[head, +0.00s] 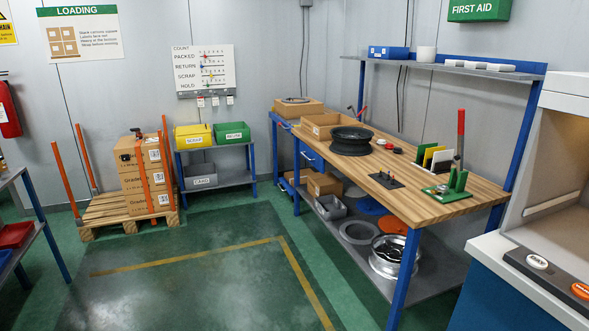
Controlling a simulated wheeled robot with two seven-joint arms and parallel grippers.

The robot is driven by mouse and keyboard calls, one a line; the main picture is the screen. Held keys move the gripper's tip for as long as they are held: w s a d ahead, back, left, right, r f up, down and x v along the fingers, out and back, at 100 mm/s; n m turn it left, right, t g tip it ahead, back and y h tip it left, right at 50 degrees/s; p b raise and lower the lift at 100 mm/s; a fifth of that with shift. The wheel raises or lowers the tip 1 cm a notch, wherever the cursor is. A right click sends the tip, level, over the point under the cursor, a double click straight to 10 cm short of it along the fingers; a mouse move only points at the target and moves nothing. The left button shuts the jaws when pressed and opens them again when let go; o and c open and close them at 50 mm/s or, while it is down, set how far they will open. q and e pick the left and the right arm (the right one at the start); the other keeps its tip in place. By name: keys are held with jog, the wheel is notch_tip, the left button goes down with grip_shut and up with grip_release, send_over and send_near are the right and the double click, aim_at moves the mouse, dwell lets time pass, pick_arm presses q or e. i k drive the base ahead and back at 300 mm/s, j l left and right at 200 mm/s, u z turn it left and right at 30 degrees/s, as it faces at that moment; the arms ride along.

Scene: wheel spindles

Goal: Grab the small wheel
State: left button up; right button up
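A black wheel rim (352,140) lies flat on the wooden workbench (440,188), left of its middle. A shiny silver wheel rim (388,262) sits on the bench's lower shelf (428,263) at the near end. A grey ring (357,232) lies on that shelf, with an orange disc (391,224) and a blue disc (371,206) behind it. I cannot tell which of these is the small wheel. A dark plate with short upright pins (386,180) is on the bench top. Neither of my grippers is in view.
A green stand (449,193) and a cardboard tray (322,125) are on the bench. A loaded pallet (125,215) and a bin stand (218,182) are behind left. A machine (545,205) stands at the right. The yellow-lined floor (195,280) is clear.

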aim_at(348, 141)
jog(key=i, duration=2.1)
jog(key=i+z, duration=0.45)
jog(key=i+j+z, duration=0.6)
jog(key=i+z, duration=0.25)
jog(key=k, duration=0.1)
